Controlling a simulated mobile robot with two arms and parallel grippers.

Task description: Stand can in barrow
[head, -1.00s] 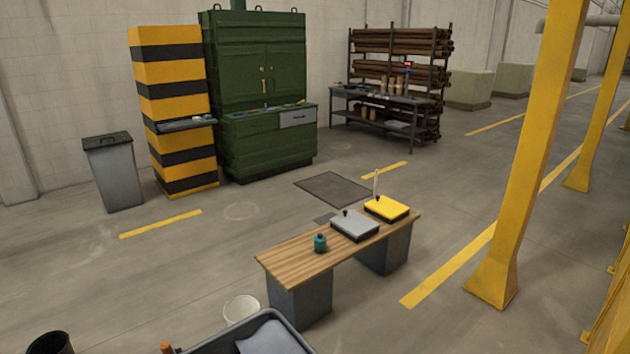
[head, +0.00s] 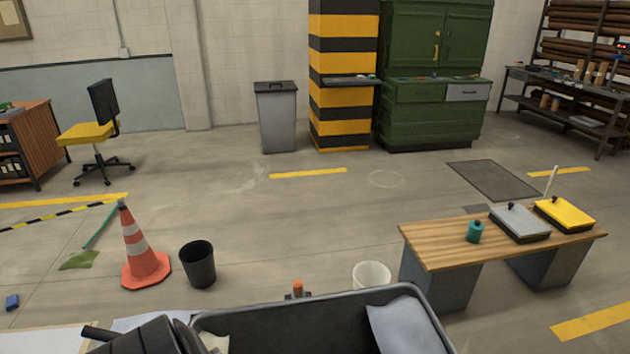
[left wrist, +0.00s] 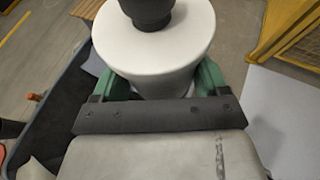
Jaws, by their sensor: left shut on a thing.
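In the left wrist view my left gripper (left wrist: 155,80) is shut on a white round can (left wrist: 155,58) with a dark cap, a green finger on each side of it. The lower part of the can is hidden. The barrow is a grey tub with a dark inside, its rim (head: 285,301) at the bottom of the head view. It also shows at the left of the left wrist view (left wrist: 50,110), beside and apart from the held can. A pale grey sheet (head: 405,325) lies in its right part. My right gripper is not in view.
A wooden bench (head: 430,240) with a teal jar (head: 474,232) and two cases stands at the right. A white bucket (head: 371,275), black bin (head: 198,264) and traffic cone (head: 142,250) stand beyond the tub. The floor behind is mostly clear.

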